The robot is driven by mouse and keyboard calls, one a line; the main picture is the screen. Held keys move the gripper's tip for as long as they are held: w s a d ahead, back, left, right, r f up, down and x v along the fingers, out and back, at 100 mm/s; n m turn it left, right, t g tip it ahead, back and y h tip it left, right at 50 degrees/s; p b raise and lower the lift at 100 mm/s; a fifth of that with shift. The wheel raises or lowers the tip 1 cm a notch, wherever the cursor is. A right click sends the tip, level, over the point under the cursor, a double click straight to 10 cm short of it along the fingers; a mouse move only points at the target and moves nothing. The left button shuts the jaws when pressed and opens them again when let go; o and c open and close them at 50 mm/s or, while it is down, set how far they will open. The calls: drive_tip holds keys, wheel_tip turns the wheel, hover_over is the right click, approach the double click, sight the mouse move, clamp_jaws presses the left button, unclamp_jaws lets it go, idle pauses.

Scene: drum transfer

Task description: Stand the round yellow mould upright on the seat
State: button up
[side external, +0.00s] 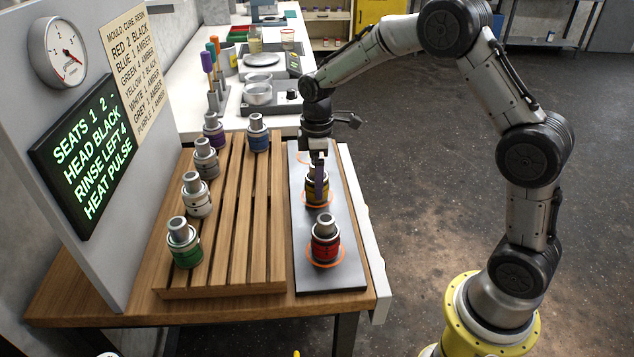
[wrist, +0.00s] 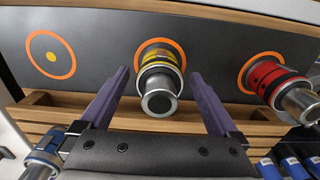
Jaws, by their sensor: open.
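The round yellow mould (side external: 317,188) stands upright on the dark seat plate (side external: 335,274), within an orange ring, the middle one of the rings. It also shows in the wrist view (wrist: 159,82), where the orange ring (wrist: 180,52) surrounds its base. My gripper (side external: 318,185) is over the yellow mould, pointing down. In the wrist view its two purple fingers (wrist: 160,88) are spread wide, one on each side of the mould, with gaps between. In the side view the fingers partly hide the mould.
A red mould (side external: 325,240) stands in the nearer ring. An empty ring (wrist: 50,52) with a yellow dot lies on the other side. Green (side external: 184,244), white (side external: 196,196), grey (side external: 205,158), purple (side external: 213,130) and blue (side external: 257,133) moulds stand on the slatted wooden rack (side external: 235,270).

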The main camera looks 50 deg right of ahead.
wheel_tip(320, 180, up, 10)
drive_tip(key=shift+r, duration=0.1)
drive_tip(key=shift+s+r, duration=0.3)
drive_tip(key=shift+r, duration=0.05)
drive_tip(key=s+a+r+m+t, duration=0.2)
drive_tip(key=s+r, duration=0.3)
drive_tip(key=s, duration=0.2)
drive_tip(key=s+a+m+t, duration=0.2)
drive_tip(key=s+m, duration=0.5)
drive_tip(key=s, duration=1.3)
drive_tip(key=shift+f+t, duration=0.3)
drive_tip(key=shift+t, duration=0.5)
drive_tip(key=shift+s, duration=0.1)
drive_tip(key=shift+c, duration=0.2)
